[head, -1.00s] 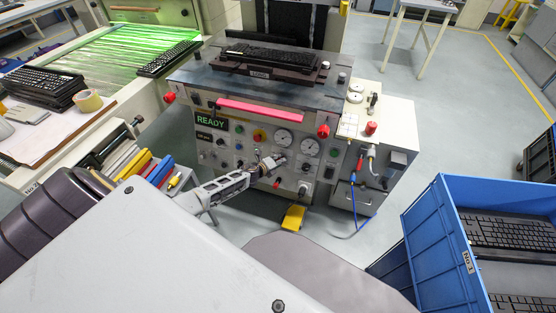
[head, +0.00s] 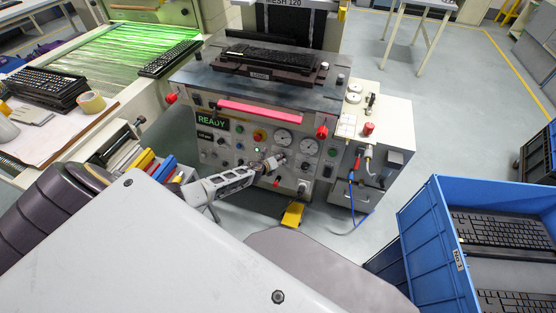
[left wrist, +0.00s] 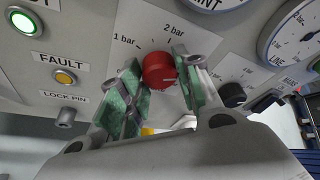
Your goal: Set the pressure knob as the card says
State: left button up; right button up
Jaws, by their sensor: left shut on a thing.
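The red pressure knob (left wrist: 158,70) sits on the machine's front panel, below printed marks of 1 bar and 2 bar. My left gripper (left wrist: 160,76) has its green-padded fingers shut on the knob, one on each side. A pale line shows on the lower right of the knob's face. In the head view the left gripper (head: 272,164) reaches the panel below the gauges, and its fingers hide the knob. My right gripper is out of view. I cannot make out a card with a setting.
The panel carries gauges (head: 283,137), a green READY display (head: 211,121) and a dark knob (left wrist: 232,94) just right of the fingers. A lock pin (left wrist: 66,117) is at left. A blue crate (head: 412,228) with keyboards stands at right. Open floor lies behind it.

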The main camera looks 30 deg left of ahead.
pick_arm(q)
jog(key=shift+s+d+f, duration=0.1)
jog(key=shift+d+f, duration=0.05)
jog(key=o, duration=0.9)
jog(key=shift+c, duration=0.2)
jog(key=shift+o, duration=0.8)
jog(key=shift+s+a+r, duration=0.1)
jog(key=shift+a+r, duration=0.1)
jog(key=shift+r, duration=0.1)
jog(key=v, duration=1.1)
jog(key=shift+s+d, duration=0.15)
jog(key=shift+s, duration=0.1)
